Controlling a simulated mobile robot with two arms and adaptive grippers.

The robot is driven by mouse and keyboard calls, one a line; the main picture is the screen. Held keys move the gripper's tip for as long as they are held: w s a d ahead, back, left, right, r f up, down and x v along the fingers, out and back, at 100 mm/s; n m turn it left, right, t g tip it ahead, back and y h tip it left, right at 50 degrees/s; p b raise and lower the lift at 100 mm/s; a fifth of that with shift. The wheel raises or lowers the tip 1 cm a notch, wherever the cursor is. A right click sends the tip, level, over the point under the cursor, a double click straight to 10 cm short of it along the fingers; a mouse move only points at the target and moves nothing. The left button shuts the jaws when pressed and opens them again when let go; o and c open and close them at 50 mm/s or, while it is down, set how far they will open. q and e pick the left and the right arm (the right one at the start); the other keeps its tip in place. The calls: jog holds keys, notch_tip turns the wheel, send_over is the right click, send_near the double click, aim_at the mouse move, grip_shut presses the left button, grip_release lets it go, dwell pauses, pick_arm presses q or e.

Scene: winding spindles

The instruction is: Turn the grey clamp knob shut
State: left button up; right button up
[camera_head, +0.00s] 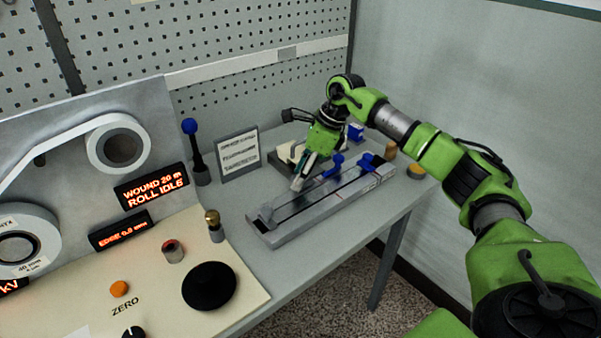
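My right gripper (302,172) reaches down from the upper right over the long grey metal fixture (325,205) on the bench. Its fingertips are at or just above the fixture's back edge, near the middle of its length. The fingers are small and seen from the side, so I cannot tell whether they are open or shut. I cannot make out the grey clamp knob for certain; it may be hidden by the gripper or blend with the grey fixture. My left gripper is not in view.
Blue handles (336,163) stand on the fixture right of the gripper. A white sign (239,155) and a blue-topped lever (192,148) stand behind left. A control panel with a black knob (209,286) and displays fills the left. The bench's front edge is clear.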

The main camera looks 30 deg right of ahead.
jog(key=c, duration=1.1)
jog(key=shift+o, duration=0.2)
